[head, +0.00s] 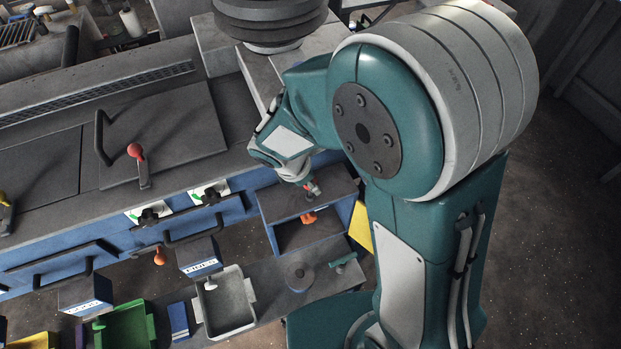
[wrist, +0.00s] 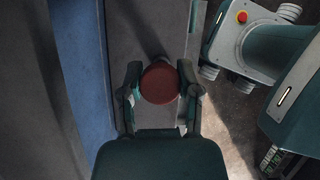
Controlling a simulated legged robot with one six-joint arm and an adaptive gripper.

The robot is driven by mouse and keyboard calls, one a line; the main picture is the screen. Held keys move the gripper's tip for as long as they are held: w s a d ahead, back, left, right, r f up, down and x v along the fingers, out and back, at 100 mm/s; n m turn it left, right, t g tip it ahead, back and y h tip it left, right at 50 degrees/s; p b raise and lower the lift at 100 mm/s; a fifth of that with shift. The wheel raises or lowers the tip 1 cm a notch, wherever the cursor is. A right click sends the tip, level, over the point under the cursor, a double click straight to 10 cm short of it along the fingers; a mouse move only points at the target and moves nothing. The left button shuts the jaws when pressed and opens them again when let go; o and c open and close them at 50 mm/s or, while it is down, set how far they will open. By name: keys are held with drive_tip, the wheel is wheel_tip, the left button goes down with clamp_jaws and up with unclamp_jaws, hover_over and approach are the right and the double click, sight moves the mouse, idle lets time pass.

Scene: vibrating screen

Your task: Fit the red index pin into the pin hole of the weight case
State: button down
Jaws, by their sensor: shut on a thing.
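In the wrist view, my gripper (wrist: 160,90) has one finger on each side of the red head.
Below are a grey bench with a round disc (head: 299,276), a grey tray (head: 226,303) and a green bin (head: 126,325). Handles project from the machine's blue front.

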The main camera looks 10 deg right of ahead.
drive_tip(key=shift+f, duration=1.55)
drive_tip(key=shift+c, duration=1.1)
unclamp_jaws()
drive_tip(key=v, duration=1.2)
drive_tip(key=s+d+r+m+t+y, duration=0.2)
drive_tip(key=s+d+r+m, duration=0.3)
drive_tip(key=m, duration=0.6)
drive_tip(key=s+d+r+m+t+y, duration=0.1)
drive_tip(key=s+d+r+m+y, duration=0.1)
drive_tip(key=s+d+r+m, duration=0.4)
drive_tip(key=d+r+m, duration=0.1)
drive_tip(key=d+m, duration=0.2)
drive_tip(key=m, duration=0.2)
drive_tip(key=shift+d+r+t, duration=0.4)
